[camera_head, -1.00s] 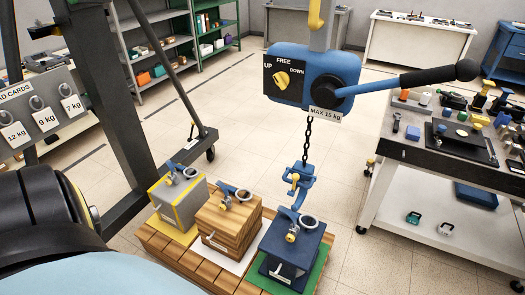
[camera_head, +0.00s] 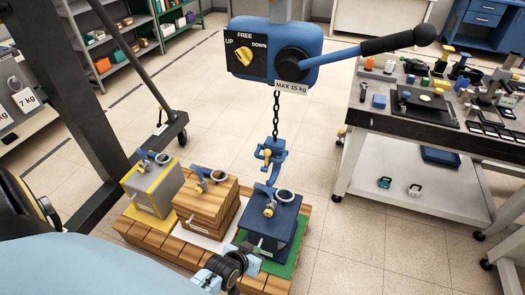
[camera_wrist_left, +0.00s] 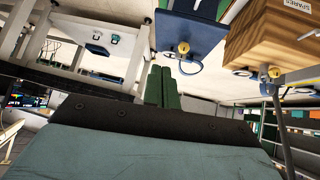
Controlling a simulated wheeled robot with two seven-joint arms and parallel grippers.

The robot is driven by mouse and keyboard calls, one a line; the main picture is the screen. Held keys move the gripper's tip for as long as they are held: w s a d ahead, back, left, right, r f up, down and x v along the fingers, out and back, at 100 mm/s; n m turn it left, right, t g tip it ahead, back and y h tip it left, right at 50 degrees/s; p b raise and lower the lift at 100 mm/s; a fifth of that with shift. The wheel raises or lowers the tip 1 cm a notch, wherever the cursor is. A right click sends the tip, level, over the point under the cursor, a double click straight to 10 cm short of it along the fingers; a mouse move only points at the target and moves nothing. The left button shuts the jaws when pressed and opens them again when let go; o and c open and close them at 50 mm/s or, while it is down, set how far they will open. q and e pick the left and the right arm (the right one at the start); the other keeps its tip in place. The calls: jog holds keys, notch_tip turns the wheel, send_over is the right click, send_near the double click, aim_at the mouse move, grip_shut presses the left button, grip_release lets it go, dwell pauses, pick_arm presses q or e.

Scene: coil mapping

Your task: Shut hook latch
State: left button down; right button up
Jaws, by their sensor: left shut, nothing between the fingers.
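The blue hook (camera_head: 272,152) hangs on a chain below the hoist, with a small yellow latch part (camera_head: 266,155) on it. Its lower end reaches the top of the dark blue box (camera_head: 278,232), close to the box's ring (camera_head: 284,196); whether it passes through the ring, and whether the latch is shut, I cannot tell. My left gripper (camera_head: 238,262) is low in front of the blue box, below the hook and apart from it. In the left wrist view its green fingers (camera_wrist_left: 158,87) are together and empty, with the blue box (camera_wrist_left: 190,32) beyond. My right gripper is not in view.
The hoist (camera_head: 275,52) has a long black-gripped lever (camera_head: 385,45) reaching right. A wooden box (camera_head: 205,208) and a grey box (camera_head: 152,188) stand left of the blue box on a pallet (camera_head: 180,252). A tool table (camera_head: 440,140) stands right. Floor between is clear.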

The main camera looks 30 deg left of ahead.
pick_arm(q)
jog(key=w+a+r+n+t+y, duration=0.1)
jog(key=w+a+r+t, duration=0.1)
jog(key=r, duration=0.7)
jog(key=w+a+r+n+t+y, duration=0.1)
jog(key=w+a+r+t, duration=0.1)
jog(key=r, duration=0.8)
jog(key=w+a+r+n+t+y, duration=0.1)
jog(key=w+a+r, duration=0.3)
jog(key=r, duration=0.6)
jog(key=shift+w+a+t, duration=0.25)
jog(key=shift+w+t, duration=0.3)
jog(key=shift+t, duration=0.25)
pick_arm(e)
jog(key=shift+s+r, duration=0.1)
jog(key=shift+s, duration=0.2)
pick_arm(q)
send_over(268, 159)
jog(key=s, duration=0.2)
jog(key=f, duration=0.3)
jog(key=a+f, duration=0.1)
jog(key=f, duration=0.1)
jog(key=shift+s+f+b, duration=0.1)
jog(key=shift+f+b, duration=0.05)
jog(key=shift+b, duration=0.25)
jog(key=shift+d+f, duration=0.1)
jog(key=shift+f, duration=0.25)
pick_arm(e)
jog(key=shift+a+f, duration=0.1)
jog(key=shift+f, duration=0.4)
